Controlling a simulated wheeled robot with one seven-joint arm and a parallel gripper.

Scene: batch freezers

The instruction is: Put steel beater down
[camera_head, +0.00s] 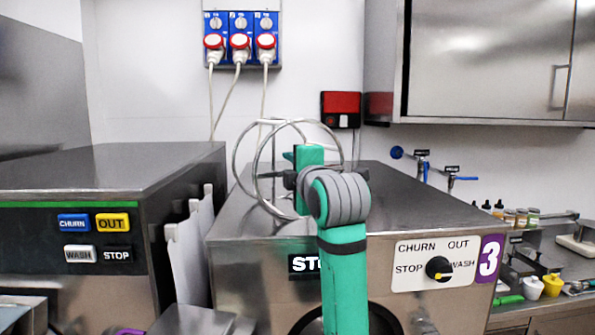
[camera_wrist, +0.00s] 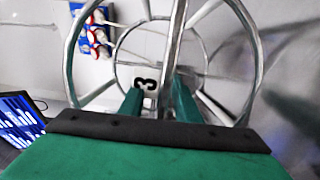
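The steel beater shows in the head view as thin curved metal hoops (camera_head: 238,160) around my gripper, over the top of freezer 3. In the wrist view the beater (camera_wrist: 256,60) is large and close, with a round rim, spokes and a central bar. My gripper (camera_head: 305,157) has green fingers, which also show in the wrist view (camera_wrist: 158,103). The central bar runs between the fingers, and they appear shut on it. My green and grey arm hides part of the freezer front. I cannot tell whether the beater touches the freezer top.
Freezer 3 (camera_head: 405,215) has a bare steel top. Another freezer (camera_head: 100,170) stands at the left, with white panels (camera_head: 190,250) in the gap. A wall cupboard (camera_head: 490,60) hangs at the right above a cluttered counter. Cables hang from red plugs (camera_head: 240,42).

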